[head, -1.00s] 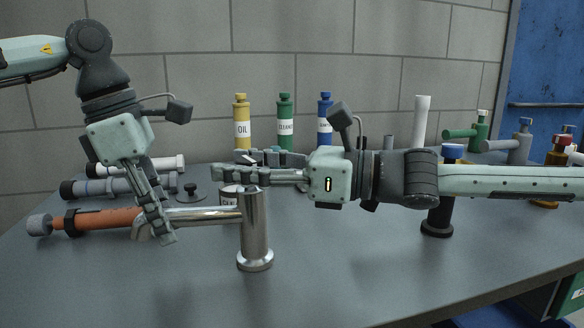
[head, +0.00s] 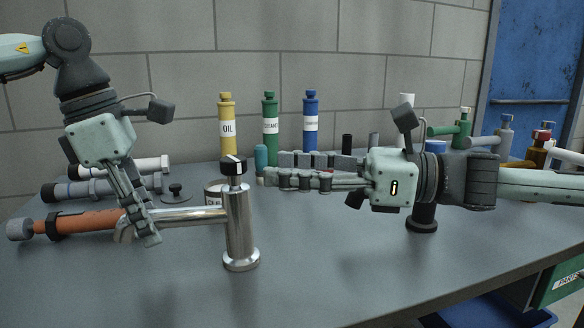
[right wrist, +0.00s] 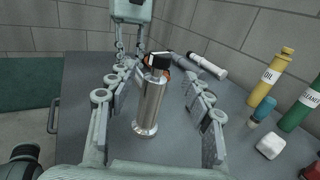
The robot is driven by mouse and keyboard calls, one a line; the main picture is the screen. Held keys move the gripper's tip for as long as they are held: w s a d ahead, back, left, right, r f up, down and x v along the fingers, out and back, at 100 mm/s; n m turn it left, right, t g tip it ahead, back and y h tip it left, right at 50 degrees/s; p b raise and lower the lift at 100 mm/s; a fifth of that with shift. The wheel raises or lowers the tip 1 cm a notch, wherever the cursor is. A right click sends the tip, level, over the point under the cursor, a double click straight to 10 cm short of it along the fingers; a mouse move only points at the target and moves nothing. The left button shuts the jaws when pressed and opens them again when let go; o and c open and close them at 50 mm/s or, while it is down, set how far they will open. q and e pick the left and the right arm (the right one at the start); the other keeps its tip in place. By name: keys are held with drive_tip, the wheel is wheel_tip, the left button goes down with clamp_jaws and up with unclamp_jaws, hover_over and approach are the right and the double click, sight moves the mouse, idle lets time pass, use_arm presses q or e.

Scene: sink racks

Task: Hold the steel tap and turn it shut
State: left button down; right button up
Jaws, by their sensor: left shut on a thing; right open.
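The steel tap (head: 240,232) stands upright on the grey bench, its spout (head: 195,216) pointing left. A black handle with a white mark (head: 233,166) sits on top of its column. My left gripper (head: 147,238) is shut on the outer part of the spout, whose gripped part is partly hidden by the fingers. My right gripper (head: 270,168) is open and empty, just right of the handle, fingers pointing left at about its height. In the right wrist view the tap column (right wrist: 149,106) and black handle (right wrist: 159,61) show between the spread fingers.
An orange-brown pipe piece (head: 95,220) lies left, by the left gripper. Yellow (head: 227,125), green (head: 270,125) and blue (head: 311,122) bottles stand behind the right gripper. A dark stand (head: 422,219) is beneath the right arm. The front of the bench is clear.

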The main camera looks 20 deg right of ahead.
idle(0.3)
drive_tip(key=shift+t+h, duration=0.3)
drive_tip(key=shift+t, duration=0.6)
drive_tip(key=w+a+r, duration=0.1)
drive_tip(key=r, duration=0.1)
drive_tip(key=w+a+r, duration=0.1)
drive_tip(key=a+r, duration=0.1)
drive_tip(key=w+a+r, duration=0.1)
drive_tip(key=a+r, duration=0.1)
drive_tip(key=shift+w+a+r, duration=0.15)
drive_tip(key=shift+w+a, duration=0.05)
drive_tip(key=shift+w, duration=0.1)
drive_tip(key=a+r, duration=0.4)
drive_tip(key=g, duration=0.2)
approach(245, 161)
drive_tip(key=x, duration=1.2)
drive_tip(key=shift+d, duration=0.1)
